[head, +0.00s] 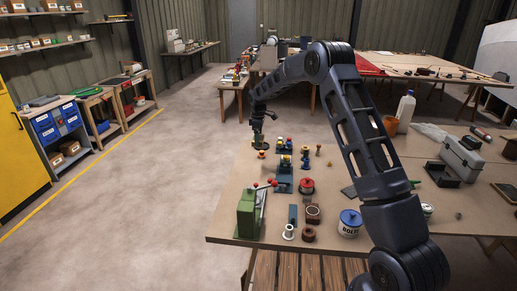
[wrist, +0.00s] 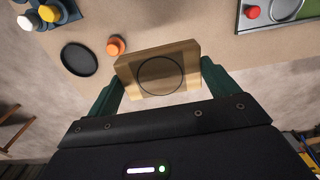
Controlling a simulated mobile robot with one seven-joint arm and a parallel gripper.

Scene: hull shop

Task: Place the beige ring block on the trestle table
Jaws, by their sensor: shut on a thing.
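The beige ring block (wrist: 161,72), a square wooden-looking piece with a dark circle on its face, sits between the two green fingers of my gripper (wrist: 160,88) in the wrist view. The fingers are shut on its sides. In the head view my gripper (head: 259,140) is at the far left end of the near table (head: 225,212), which looks like the trestle table; the block is too small to make out there. In the wrist view the block overlaps the table's edge, with table top (wrist: 228,42) beyond it. I cannot tell its height above the top.
An orange knob (wrist: 115,46) and a dark round disc (wrist: 79,59) lie close to the block. A green machine with a red-knobbed lever (head: 250,212), a blue-lidded tin (head: 350,224) and several small parts stand on the table.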

